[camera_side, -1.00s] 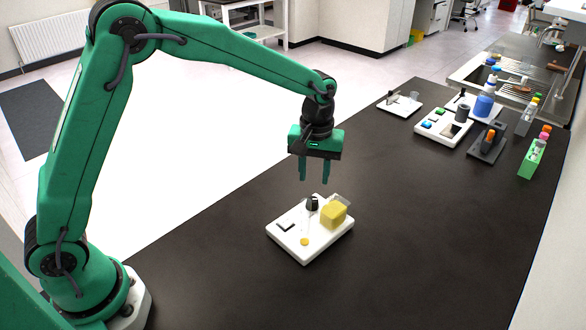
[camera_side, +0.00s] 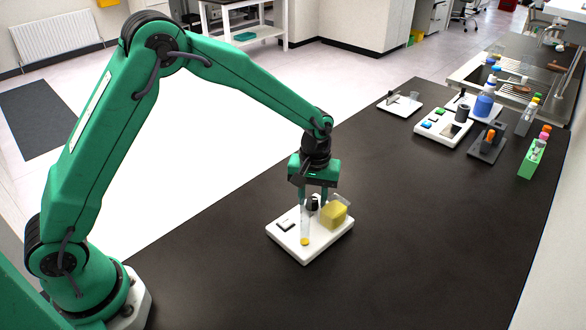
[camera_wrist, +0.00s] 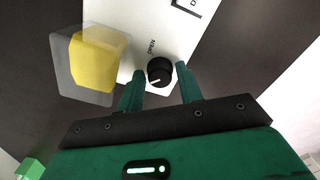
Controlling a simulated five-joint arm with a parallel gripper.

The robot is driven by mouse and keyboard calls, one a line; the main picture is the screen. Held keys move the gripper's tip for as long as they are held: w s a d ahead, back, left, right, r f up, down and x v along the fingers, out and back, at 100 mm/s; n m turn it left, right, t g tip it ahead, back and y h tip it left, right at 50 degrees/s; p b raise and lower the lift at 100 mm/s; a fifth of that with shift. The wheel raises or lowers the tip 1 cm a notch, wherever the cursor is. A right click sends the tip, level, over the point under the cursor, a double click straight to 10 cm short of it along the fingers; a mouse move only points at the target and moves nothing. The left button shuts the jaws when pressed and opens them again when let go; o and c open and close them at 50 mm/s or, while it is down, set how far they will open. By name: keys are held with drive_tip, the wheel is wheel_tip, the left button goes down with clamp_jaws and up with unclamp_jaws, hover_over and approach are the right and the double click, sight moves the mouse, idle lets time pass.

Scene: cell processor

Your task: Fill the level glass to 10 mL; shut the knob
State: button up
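The black knob (camera_side: 312,203) stands on a white tray-like base (camera_side: 300,254). In the wrist view the knob (camera_wrist: 160,71) has a white mark at its lower left, with the printed word OPEN above it. My gripper (camera_wrist: 160,72) is open, one finger on each side of the knob, with small gaps showing. In the side view my gripper (camera_side: 316,203) is low over the base. The clear level glass (camera_side: 305,222) stands upright in front, with a little yellow liquid (camera_side: 305,241) at its bottom. Its markings are too small to read.
A clear container with yellow liquid (camera_side: 333,215) sits right of the knob, close to my gripper. Other trays and bottles (camera_side: 484,104) stand at the far right. The black bench around the base is clear.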

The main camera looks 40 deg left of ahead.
drive_tip(key=c, duration=0.7)
drive_tip(key=shift+m, duration=2.4)
drive_tip(key=o, duration=0.7)
